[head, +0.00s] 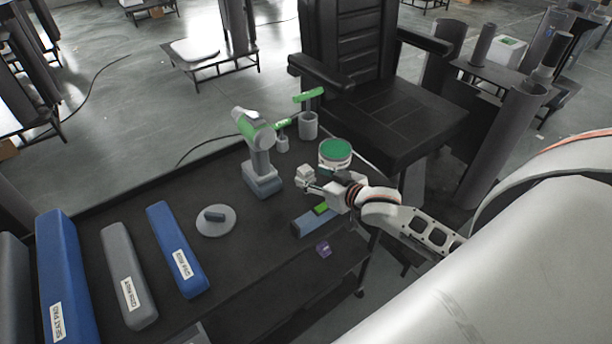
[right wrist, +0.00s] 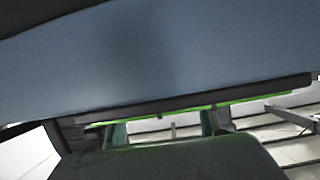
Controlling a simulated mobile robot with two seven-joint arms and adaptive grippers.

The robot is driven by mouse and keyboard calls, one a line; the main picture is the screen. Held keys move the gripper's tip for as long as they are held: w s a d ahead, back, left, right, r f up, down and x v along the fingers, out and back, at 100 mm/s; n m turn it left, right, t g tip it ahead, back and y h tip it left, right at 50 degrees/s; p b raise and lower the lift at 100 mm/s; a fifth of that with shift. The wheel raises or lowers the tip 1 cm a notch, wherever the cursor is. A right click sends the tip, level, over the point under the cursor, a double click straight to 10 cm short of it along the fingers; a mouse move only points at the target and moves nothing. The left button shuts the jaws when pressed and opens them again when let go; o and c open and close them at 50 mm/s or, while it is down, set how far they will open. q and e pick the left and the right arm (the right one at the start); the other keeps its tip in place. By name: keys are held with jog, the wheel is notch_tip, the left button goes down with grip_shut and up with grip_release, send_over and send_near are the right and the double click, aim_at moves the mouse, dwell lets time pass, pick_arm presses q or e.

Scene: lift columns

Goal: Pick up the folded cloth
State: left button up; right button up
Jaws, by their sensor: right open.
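A flat grey-blue piece (head: 308,224), which looks like the folded cloth, lies near the front edge of the dark table, below my right gripper. My right gripper (head: 312,184) is open, reaching in from the right above the tabletop. A grey-blue surface (right wrist: 160,60) fills the upper part of the right wrist view, very close to the camera; I cannot tell for sure that it is the same piece. Nothing is seen held between the fingers. A small pale grey object (head: 305,173) shows at the fingertips; I cannot tell whether they touch it. My left gripper is not in view.
A green-topped round tub (head: 335,152) stands just behind my right gripper. A green-and-grey device (head: 257,150) stands to its left. A grey disc (head: 216,221) and long blue and grey pads (head: 180,250) lie further left. A black chair (head: 385,115) stands behind the table.

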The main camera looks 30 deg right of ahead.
aim_at(308, 172)
jog(key=x, duration=0.4)
jog(key=shift+w+d+r, duration=0.1)
jog(key=shift+w+d, duration=0.1)
jog(key=shift+w, duration=0.1)
jog(key=c, duration=1.2)
jog(key=shift+o, duration=0.2)
jog(key=shift+r, duration=0.1)
notch_tip(308, 172, up, 20)
